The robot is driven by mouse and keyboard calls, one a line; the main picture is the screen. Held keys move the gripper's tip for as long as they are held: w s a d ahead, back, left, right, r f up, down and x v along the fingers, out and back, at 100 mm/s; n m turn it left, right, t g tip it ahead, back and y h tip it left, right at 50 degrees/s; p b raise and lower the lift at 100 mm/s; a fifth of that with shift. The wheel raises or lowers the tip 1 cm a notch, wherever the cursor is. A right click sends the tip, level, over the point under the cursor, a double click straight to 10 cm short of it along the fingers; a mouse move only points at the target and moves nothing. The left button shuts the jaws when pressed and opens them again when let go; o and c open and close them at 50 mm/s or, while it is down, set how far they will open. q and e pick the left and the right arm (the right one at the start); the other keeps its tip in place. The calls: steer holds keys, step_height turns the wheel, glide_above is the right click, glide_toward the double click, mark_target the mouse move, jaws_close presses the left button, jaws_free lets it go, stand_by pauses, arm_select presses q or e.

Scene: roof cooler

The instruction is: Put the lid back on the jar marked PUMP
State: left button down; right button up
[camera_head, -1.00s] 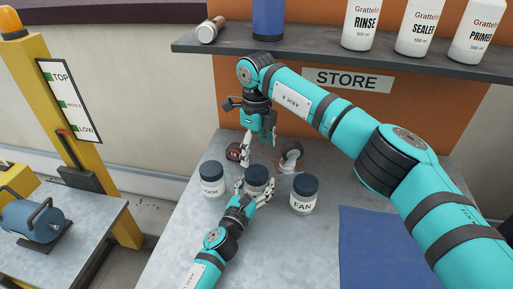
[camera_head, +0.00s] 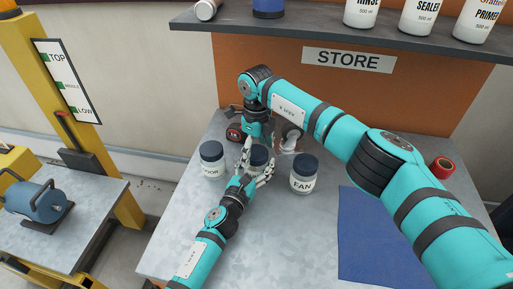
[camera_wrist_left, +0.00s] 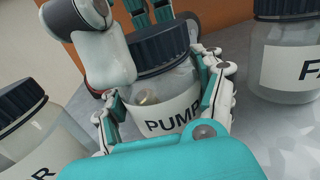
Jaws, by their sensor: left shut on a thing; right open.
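The PUMP jar (camera_wrist_left: 165,105) is clear with a white label and a small brass-coloured piece inside. My left gripper (camera_head: 256,174) is shut around its body, with fingers on both sides in the left wrist view (camera_wrist_left: 165,112). A dark ribbed lid (camera_wrist_left: 158,45) sits on the jar's mouth; it also shows in the head view (camera_head: 259,155). I cannot tell whether it is fully tightened. My right gripper (camera_head: 257,146) is open just above and behind the lid, its fingers pointing down. Its fingers partly hide the lid, and contact is unclear.
The DOOR jar (camera_head: 212,160) stands left and the FAN jar (camera_head: 304,174) right, both with dark lids. Behind are a black-and-red item (camera_head: 235,132) and a pale round item (camera_head: 290,138). A blue mat (camera_head: 375,235) lies right. The shelf (camera_head: 300,38) overhangs the back.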

steer(key=c, duration=1.2)
steer(key=o, duration=1.3)
step_height(320, 180, up, 12)
arm_select(q)
steer(key=shift+c, duration=0.2)
jaws_free()
